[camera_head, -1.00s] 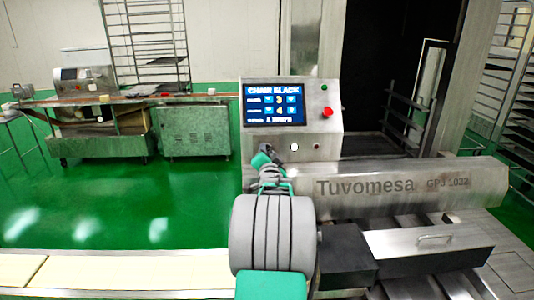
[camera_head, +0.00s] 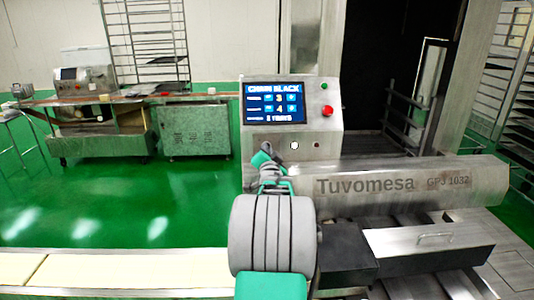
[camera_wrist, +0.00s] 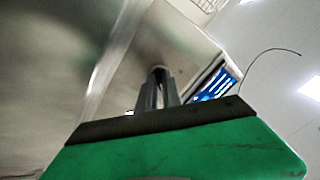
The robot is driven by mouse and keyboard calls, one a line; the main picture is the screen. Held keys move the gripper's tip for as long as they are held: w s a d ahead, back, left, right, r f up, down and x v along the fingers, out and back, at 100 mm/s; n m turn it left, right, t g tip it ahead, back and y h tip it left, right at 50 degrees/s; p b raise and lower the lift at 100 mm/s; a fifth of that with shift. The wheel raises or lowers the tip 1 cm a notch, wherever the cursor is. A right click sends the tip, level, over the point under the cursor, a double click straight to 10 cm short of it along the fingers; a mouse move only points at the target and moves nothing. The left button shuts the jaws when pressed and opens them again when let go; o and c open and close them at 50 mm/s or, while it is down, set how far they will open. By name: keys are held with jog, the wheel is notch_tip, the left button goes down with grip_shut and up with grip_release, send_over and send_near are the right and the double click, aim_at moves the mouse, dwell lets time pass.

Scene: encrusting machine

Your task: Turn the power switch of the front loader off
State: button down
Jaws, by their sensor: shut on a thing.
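The front loader's steel control box (camera_head: 256,148) stands in the middle of the head view, with a lit blue screen (camera_head: 273,102) on its front. My gripper (camera_head: 263,156) is at the lower left of this box, partly hidden by my own arm. In the wrist view its two grey fingers (camera_wrist: 160,78) are close together, with their tips against the steel box and the blue screen (camera_wrist: 212,84) to their right. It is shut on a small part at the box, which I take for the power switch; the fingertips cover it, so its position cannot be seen.
A red button (camera_head: 327,111), a green light (camera_head: 324,86) and a white round control (camera_head: 294,146) are on the box front. The Tuvomesa machine cover (camera_head: 470,180) extends right. A pale conveyor belt (camera_head: 120,268) runs along the lower left.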

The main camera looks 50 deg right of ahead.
jog(key=n+b, duration=0.1)
jog(key=b, duration=0.2)
jog(key=shift+f+n, duration=0.3)
jog(key=shift+f, duration=0.1)
jog(key=n+b, duration=0.2)
jog(key=b, duration=0.2)
jog(key=n+b, duration=0.5)
jog(key=shift+b, duration=0.4)
jog(key=n+b, duration=0.4)
jog(key=shift+r+n, duration=0.1)
jog(key=shift+n, duration=0.2)
jog(key=n+b, duration=0.3)
jog(key=n, duration=0.1)
jog(key=shift+r, duration=0.15)
jog(key=shift+r+n, duration=0.1)
jog(key=shift+n, duration=0.2)
jog(key=c, duration=1.5)
grip_release()
